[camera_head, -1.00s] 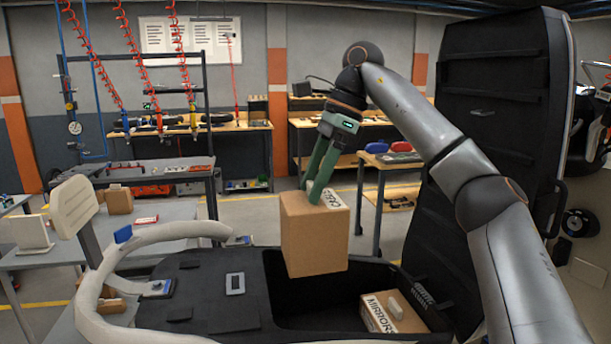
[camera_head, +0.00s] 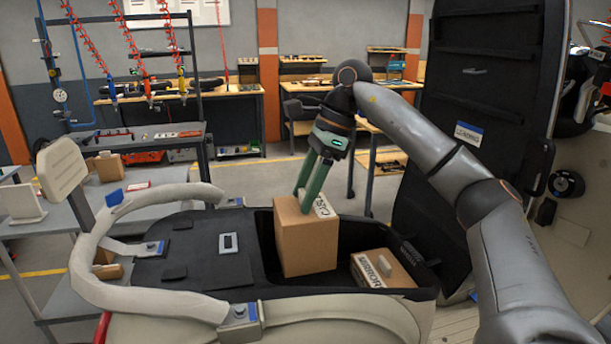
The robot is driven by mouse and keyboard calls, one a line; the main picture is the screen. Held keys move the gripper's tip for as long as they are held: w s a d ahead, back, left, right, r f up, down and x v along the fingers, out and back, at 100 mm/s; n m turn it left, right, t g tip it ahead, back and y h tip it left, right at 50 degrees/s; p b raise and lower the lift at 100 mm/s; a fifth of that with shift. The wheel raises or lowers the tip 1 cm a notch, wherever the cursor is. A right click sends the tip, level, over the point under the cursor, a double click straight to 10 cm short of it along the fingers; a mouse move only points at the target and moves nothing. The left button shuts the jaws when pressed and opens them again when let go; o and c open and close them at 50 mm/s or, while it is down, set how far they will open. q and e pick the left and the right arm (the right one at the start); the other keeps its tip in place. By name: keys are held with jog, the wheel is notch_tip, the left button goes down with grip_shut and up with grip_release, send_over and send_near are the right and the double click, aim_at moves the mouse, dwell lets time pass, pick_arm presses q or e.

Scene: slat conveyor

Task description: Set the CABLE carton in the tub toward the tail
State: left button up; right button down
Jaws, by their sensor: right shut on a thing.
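The CABLE carton (camera_head: 305,244), a brown box with a white label on top, is upright in the right gripper. My right gripper (camera_head: 309,196), with green fingers, is shut on its top edge. The carton is at the left part of the open black tub (camera_head: 412,292), with its lower part inside the tub's outline. I cannot tell whether its base touches the floor. A MIRRORS carton (camera_head: 391,279) sits in the tub at the right, with a small pale block on top. A narrow gap separates the cartons. My left gripper is not in view.
A flat black deck (camera_head: 190,262) borders the tub on the left, with a pale curved rail (camera_head: 88,268) around it. A tall black panel (camera_head: 478,90) stands upright at the right. Grey tables and workbenches stand behind.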

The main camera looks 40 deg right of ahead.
jog(key=shift+f, duration=0.9)
notch_tip(320, 180, down, 10)
jog(key=b, duration=0.7)
jog(key=shift+f, duration=0.25)
jog(key=shift+a+f, duration=0.1)
jog(key=shift+a, duration=0.15)
jog(key=shift+f, duration=0.5)
jog(key=shift+c, duration=0.2)
grip_release()
